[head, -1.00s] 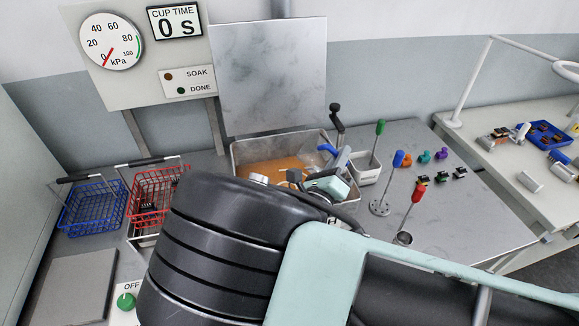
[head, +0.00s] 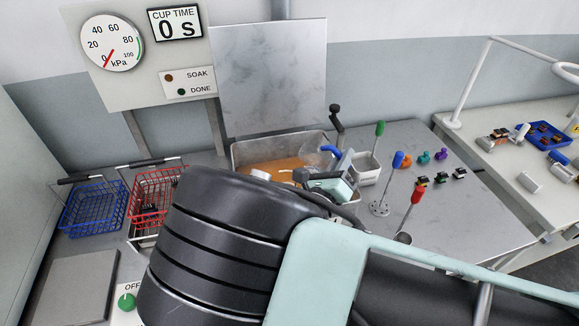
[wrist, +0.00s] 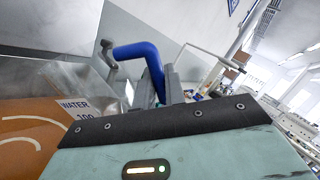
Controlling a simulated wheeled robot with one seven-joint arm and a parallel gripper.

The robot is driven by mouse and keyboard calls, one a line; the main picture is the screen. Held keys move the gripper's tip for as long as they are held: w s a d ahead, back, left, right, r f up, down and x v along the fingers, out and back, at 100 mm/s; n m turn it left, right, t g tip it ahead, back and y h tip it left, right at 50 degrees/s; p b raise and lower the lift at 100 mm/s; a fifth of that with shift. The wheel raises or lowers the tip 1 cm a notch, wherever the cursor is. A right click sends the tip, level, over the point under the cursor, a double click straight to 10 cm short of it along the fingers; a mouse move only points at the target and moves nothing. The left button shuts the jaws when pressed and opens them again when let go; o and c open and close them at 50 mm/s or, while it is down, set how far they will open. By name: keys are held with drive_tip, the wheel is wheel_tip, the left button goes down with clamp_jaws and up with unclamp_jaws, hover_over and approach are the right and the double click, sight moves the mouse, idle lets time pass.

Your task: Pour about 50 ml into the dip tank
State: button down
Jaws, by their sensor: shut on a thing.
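My gripper (head: 335,184) is shut on the blue handle (head: 346,161) of a clear jug (head: 318,157). In the wrist view the handle (wrist: 142,53) passes between the fingers, and the clear jug (wrist: 92,84) carries a label reading WATER and 100. The jug is over the right part of the dip tank (head: 281,139), a grey metal basin with orange-brown liquid inside. The jug looks tilted. My arm hides the tank's near side. I cannot make out the water level or a stream.
A blue basket (head: 92,212) and a red basket (head: 150,195) stand at the left. Right of the tank are a small white container (head: 367,168), upright tools with blue (head: 398,159) and red (head: 418,192) handles, and several small coloured parts. The cup timer (head: 176,23) reads 0 s.

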drive_tip(key=s+d+f+m+g+p, duration=0.1)
drive_tip(key=d+f+m+g+p, duration=0.1)
drive_tip(key=d+m, duration=0.4)
drive_tip(key=shift+s+f+m+g, duration=0.25)
drive_tip(key=shift+f+m+g, duration=0.35)
drive_tip(key=shift+m, duration=1)
drive_tip(key=shift+d+r, duration=0.1)
drive_tip(key=shift+r, duration=0.05)
